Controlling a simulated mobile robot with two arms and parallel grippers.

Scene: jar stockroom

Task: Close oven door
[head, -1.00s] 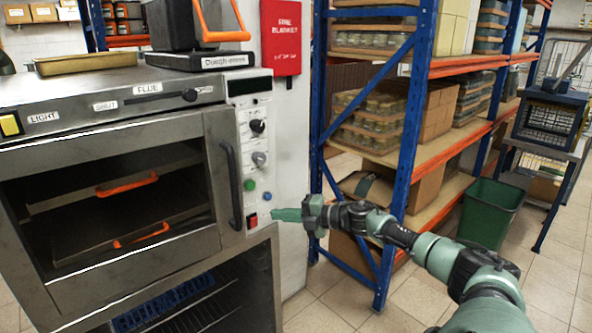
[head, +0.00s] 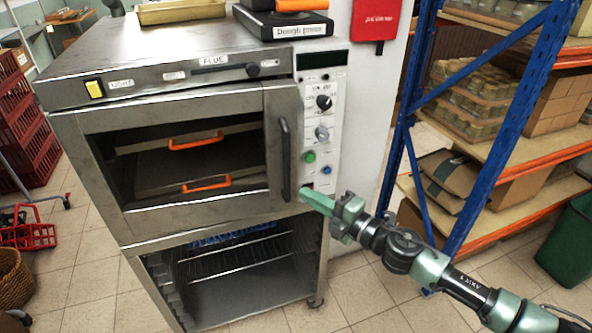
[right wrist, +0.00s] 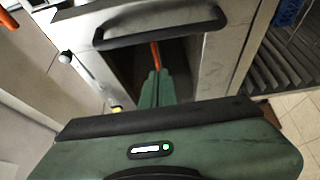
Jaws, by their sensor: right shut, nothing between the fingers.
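The oven (head: 180,80) stands left of centre in the head view. Its door (head: 280,112) has a steel frame, a large window and a dark upright handle (head: 285,160) on its right side. The door lies at or close to the oven front; I cannot tell if a small gap remains. My right gripper (head: 306,193) is shut and empty, its fingertips by the door's lower right corner, below the handle. In the right wrist view the fingers (right wrist: 155,86) point toward the window, and the handle (right wrist: 160,28) shows beyond them. I cannot tell if they touch. My left gripper is out of view.
Orange-handled trays (head: 205,184) show inside the oven. The control panel (head: 322,125) is right of the door. A blue-posted shelf (head: 510,120) with jars and boxes stands close right of my arm. Red crates (head: 15,120) are at far left. The floor in front is clear.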

